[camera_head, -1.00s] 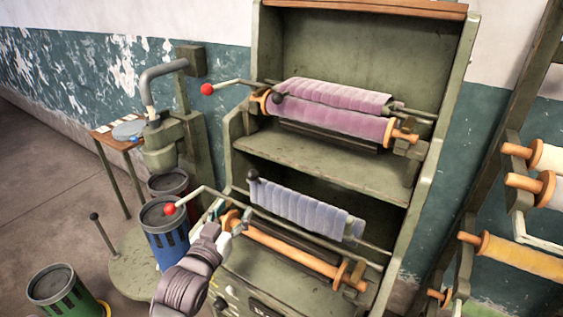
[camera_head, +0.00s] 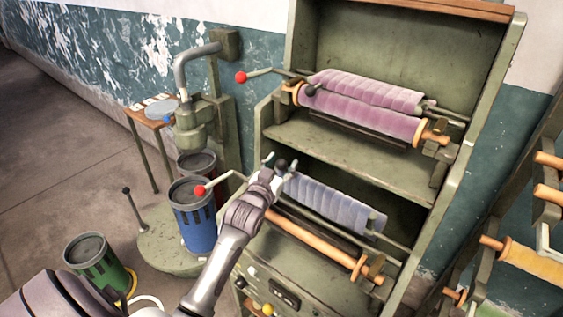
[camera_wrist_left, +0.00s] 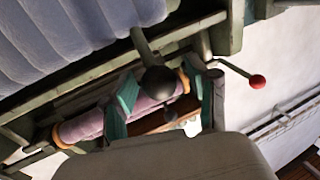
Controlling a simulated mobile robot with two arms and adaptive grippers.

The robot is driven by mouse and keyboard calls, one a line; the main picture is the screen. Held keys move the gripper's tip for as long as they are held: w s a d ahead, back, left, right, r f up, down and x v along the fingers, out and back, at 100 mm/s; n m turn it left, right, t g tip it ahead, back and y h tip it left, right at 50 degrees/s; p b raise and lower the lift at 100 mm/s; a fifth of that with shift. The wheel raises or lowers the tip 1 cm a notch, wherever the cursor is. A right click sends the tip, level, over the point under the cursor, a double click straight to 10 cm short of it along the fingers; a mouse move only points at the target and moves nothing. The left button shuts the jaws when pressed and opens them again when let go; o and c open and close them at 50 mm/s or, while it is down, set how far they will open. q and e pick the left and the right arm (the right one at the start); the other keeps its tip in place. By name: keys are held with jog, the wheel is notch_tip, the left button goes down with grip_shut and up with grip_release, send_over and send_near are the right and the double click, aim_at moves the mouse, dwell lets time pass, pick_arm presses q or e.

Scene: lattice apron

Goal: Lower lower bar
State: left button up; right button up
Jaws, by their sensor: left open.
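The lower bar (camera_head: 330,200) carries a pale lavender quilted pad and sits raised above the bare orange roller (camera_head: 320,241) on the lower shelf. The black ball knob (camera_head: 281,163) of its handle is at its left end. My left gripper (camera_head: 276,170) is open at that knob. In the left wrist view the black knob (camera_wrist_left: 160,81) shows between the teal fingertips of the open left gripper (camera_wrist_left: 166,98), and I cannot tell whether they touch it. The pad (camera_wrist_left: 70,40) fills the upper left there. My right gripper is not in view.
A red-knobbed lever (camera_head: 200,190) sticks out left of the lower shelf, close to my left arm. The upper bar (camera_head: 367,90) with a pink pad is above. A blue bin (camera_head: 195,222) and green bin (camera_head: 97,262) stand at left. A spool rack (camera_head: 520,258) is at right.

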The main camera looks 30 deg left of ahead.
pick_arm(q)
grip_shut()
dwell(0.3)
jog(key=shift+f, duration=0.1)
jog(key=shift+s+f+b, duration=0.1)
jog(key=shift+f+b, duration=0.05)
jog(key=shift+b, duration=0.25)
jog(key=s+f+n+t+y+b, duration=0.1)
jog(key=s+f+t+b, duration=0.2)
jog(key=f+b, duration=0.3)
jog(key=s+f+n+t+y+b, duration=0.1)
jog(key=s+f+t+b, duration=0.2)
jog(key=b, duration=1.1)
jog(key=shift+s+a+f+n+y+b, duration=0.3)
jog(key=shift+s+a+f+n, duration=0.1)
jog(key=shift+s+f, duration=1.55)
jog(key=shift+w+f, duration=0.1)
jog(key=shift+w, duration=0.05)
